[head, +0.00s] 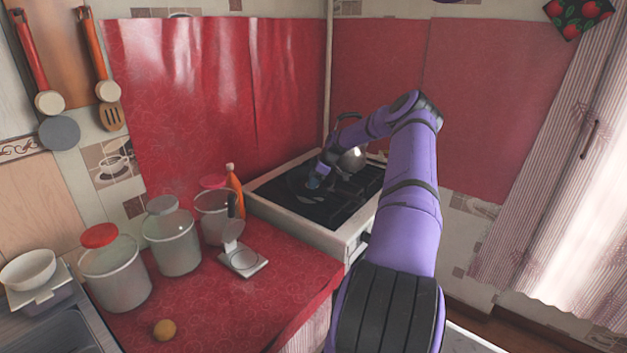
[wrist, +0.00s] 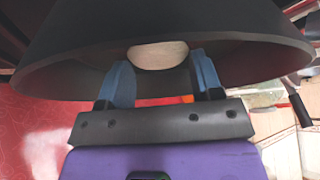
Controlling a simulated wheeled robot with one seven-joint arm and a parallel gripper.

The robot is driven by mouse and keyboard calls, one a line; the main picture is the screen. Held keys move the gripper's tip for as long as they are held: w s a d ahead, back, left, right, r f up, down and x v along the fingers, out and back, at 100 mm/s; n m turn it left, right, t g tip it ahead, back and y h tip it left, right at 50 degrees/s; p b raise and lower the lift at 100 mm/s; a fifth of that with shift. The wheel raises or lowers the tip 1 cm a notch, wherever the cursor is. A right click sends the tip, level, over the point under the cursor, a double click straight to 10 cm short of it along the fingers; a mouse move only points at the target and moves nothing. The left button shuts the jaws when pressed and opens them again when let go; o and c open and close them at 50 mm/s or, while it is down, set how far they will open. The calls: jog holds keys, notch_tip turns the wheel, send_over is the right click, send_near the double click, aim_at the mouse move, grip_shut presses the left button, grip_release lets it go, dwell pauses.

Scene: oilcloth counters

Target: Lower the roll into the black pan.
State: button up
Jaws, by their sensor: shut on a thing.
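The black pan (head: 298,184) sits on the stove in the head view, partly hidden and hard to tell from the dark hob. In the wrist view the pan's wide dark wall and rim (wrist: 60,62) fill the upper part. My gripper (wrist: 163,68) has its blue fingers reaching over the pan's rim, shut on a pale rounded roll (wrist: 158,56) between the fingertips. In the head view my gripper (head: 314,181) is over the pan, and I cannot make out the roll there. Whether the roll touches the pan's bottom cannot be told.
A metal kettle (head: 351,160) stands on the stove (head: 335,237) just right of my gripper. Several lidded jars (head: 172,242), an orange bottle (head: 234,190), a white scale-like item (head: 243,262) and a brownish round item (head: 165,329) are on the red counter (head: 215,310).

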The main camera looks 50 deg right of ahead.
jog(key=o, duration=1.1)
jog(key=v, duration=1)
jog(key=shift+s+d+r, duration=0.1)
jog(key=shift+s+r, duration=0.05)
jog(key=shift+r, duration=0.2)
